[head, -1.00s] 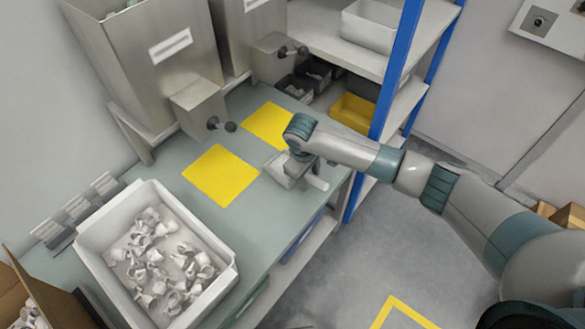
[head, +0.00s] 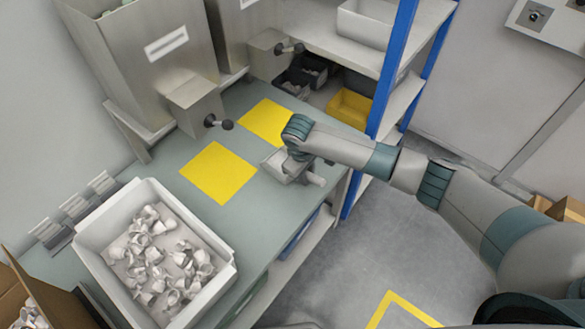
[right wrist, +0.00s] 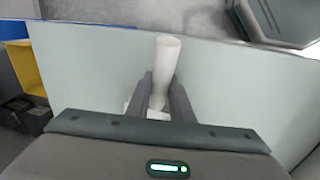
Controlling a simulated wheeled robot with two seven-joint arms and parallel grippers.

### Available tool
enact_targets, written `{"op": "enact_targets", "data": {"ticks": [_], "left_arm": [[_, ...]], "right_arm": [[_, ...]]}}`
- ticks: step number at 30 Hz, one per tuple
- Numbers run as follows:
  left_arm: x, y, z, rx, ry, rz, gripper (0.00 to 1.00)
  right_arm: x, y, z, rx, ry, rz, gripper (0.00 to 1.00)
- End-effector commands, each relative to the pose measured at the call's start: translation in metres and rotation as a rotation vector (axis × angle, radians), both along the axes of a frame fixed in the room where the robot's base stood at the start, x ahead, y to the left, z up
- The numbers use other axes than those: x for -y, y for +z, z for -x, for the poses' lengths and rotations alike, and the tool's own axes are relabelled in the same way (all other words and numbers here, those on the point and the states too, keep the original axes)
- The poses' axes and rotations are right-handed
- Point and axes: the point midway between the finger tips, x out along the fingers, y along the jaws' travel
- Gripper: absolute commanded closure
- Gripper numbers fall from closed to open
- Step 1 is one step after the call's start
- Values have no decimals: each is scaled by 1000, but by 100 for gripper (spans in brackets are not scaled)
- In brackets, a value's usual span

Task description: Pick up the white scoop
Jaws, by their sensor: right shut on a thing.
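The white scoop (right wrist: 165,72) shows in the right wrist view as a pale tube-like handle standing between the two fingers. My right gripper (right wrist: 158,100) is shut on this handle. In the head view the right gripper (head: 298,170) is at the right edge of the bench, pointing down, and its wrist covers much of the scoop. A grey-white tray-like part (head: 273,164) shows just left of the fingers; I cannot tell whether it belongs to the scoop. Whether the scoop touches the bench is hidden. My left gripper is not in view.
A white bin (head: 226,272) of small white parts stands on the bench (head: 258,215). Two yellow mats (head: 218,174) lie behind it. Metal hoppers (head: 140,60) line the back. A shelf with a blue post (head: 390,75) stands close beyond my right arm.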

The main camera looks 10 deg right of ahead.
Motion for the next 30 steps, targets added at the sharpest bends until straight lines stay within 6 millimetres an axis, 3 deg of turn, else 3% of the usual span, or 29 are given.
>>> {"op": "enact_targets", "data": {"ticks": [8,17,30], "left_arm": [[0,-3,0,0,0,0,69],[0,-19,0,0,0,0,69],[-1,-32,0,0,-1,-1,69]], "right_arm": [[0,5,-1,1,0,-1,100],[0,39,-2,4,0,-3,100],[36,78,56,1,0,-1,100]]}}
